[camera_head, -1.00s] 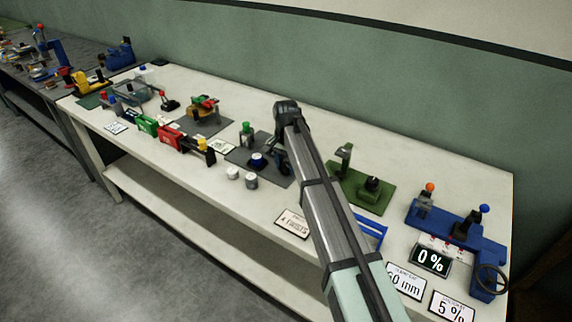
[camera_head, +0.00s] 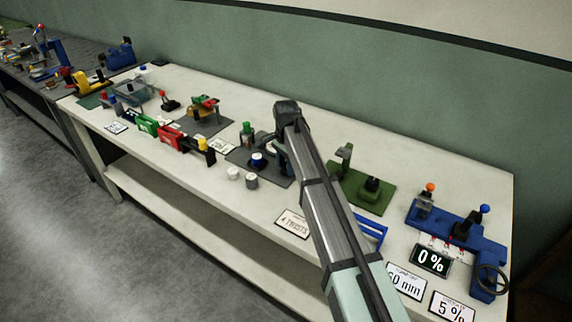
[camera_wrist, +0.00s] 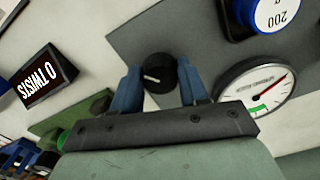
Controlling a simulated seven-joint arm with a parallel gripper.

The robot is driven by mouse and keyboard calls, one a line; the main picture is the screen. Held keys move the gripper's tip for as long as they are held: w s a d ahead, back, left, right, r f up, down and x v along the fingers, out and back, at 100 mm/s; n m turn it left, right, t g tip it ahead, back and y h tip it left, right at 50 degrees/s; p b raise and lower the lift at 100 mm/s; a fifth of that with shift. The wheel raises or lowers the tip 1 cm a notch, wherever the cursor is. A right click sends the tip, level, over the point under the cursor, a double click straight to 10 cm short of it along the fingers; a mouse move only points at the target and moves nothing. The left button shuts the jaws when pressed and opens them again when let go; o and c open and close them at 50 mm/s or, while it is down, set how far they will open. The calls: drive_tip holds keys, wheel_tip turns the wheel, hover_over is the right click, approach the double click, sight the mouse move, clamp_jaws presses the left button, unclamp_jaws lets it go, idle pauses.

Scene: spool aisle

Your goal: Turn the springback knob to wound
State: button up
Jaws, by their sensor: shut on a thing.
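The knob (camera_wrist: 158,74) is a round black knob with a short white pointer line, on a grey plate (camera_wrist: 135,35) in the wrist view. My gripper (camera_wrist: 161,80) has its two blue fingers on either side of it, shut on it. The pointer line lies nearly level in that picture. No wound marking can be read beside it. In the head view my arm covers the knob, and the gripper is mostly hidden behind the forearm.
A round dial gauge (camera_wrist: 255,90) with a red needle and green band sits right of the knob. A blue-rimmed round dial (camera_wrist: 277,12) marked 200 is above it. A green plate (camera_head: 362,192) with fixtures stands right of my arm.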

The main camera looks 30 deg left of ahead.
drive_tip(key=o, duration=1.1)
drive_tip(key=shift+c, duration=0.2)
drive_tip(key=shift+r, duration=0.1)
wheel_tip(320, 180, up, 14)
drive_tip(key=shift+f, duration=0.2)
